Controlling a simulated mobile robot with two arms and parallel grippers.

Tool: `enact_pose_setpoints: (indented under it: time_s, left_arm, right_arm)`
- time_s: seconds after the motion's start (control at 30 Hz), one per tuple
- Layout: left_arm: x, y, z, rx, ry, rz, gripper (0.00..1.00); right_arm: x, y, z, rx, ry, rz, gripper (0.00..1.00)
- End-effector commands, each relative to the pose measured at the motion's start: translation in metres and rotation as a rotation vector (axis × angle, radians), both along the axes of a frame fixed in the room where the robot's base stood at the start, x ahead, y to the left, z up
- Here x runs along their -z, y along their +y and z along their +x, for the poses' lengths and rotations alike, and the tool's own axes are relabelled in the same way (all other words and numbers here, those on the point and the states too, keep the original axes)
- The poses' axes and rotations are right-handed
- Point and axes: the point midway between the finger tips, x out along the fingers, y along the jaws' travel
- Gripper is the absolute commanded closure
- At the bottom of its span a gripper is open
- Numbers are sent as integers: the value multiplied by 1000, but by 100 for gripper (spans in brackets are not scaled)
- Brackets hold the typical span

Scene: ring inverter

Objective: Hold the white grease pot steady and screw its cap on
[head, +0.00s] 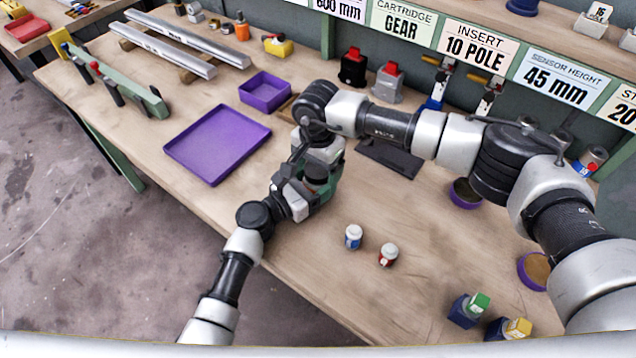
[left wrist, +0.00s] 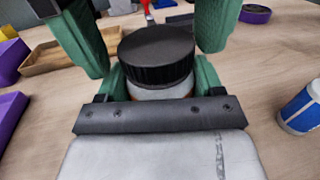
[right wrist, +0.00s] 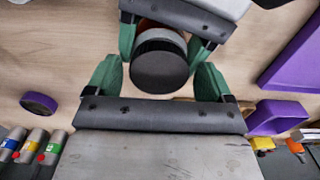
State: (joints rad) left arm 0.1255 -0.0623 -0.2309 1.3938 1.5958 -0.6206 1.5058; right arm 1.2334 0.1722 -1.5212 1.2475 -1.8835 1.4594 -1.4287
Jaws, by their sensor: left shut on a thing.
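The white grease pot (left wrist: 165,91) stands between the green fingers of my left gripper (head: 314,188), which is shut on it. Only a pale band and a little orange show below the cap. The black ribbed cap (left wrist: 156,55) sits on top of the pot; how far it is screwed on cannot be told. My right gripper (right wrist: 160,80) is above, its green fingers open on either side of the cap (right wrist: 160,68), with small gaps. In the head view the two grippers meet over the table and largely hide the pot.
A purple tray (head: 217,143) and a purple bin (head: 265,92) lie left of the grippers. Two small white bottles, one blue-banded (head: 353,236) and one red-banded (head: 388,255), stand in front right. A dark flat plate (head: 390,157) lies behind.

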Motion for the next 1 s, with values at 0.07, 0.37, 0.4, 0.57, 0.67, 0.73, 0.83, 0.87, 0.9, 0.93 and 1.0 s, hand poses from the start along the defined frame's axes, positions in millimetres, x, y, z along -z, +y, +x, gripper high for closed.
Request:
enact_pose_setpoints:
  time_s: [0.07, 0.37, 0.4, 0.57, 0.67, 0.73, 0.83, 0.87, 0.9, 0.93, 1.0]
  left_arm:
    - [0, 0, 0, 0, 1, 0, 99]
    - [0, 0, 0, 1, 0, 0, 99]
    - [0, 0, 0, 1, 0, 0, 99]
    - [0, 0, 0, 1, 0, 0, 99]
    - [0, 0, 0, 1, 0, 0, 99]
    - [0, 0, 0, 1, 0, 0, 99]
    - [0, 0, 0, 1, 1, -1, 99]
    - [0, 0, 0, 1, 1, -1, 99]
    - [0, 0, 0, 1, 1, -1, 99]
    - [0, 0, 0, 1, 1, -1, 99]
    - [0, 0, 0, 1, 1, -1, 99]
  right_arm:
    - [0, 0, 0, 0, 0, 0, 28]
    - [0, 0, 0, 0, -1, 1, 68]
    - [0, 0, 0, 3, -1, 1, 68]
    - [0, 0, 0, 5, -1, 1, 68]
    - [0, 0, 0, 5, -1, 1, 24]
    - [0, 0, 0, 5, -1, 1, 14]
    - [0, 0, 0, 5, -1, 1, 10]
    - [0, 0, 0, 5, -1, 1, 10]
    - [0, 0, 0, 5, -1, 1, 10]
    - [0, 0, 0, 5, -1, 1, 10]
    - [-1, 0, 0, 5, 0, 0, 10]
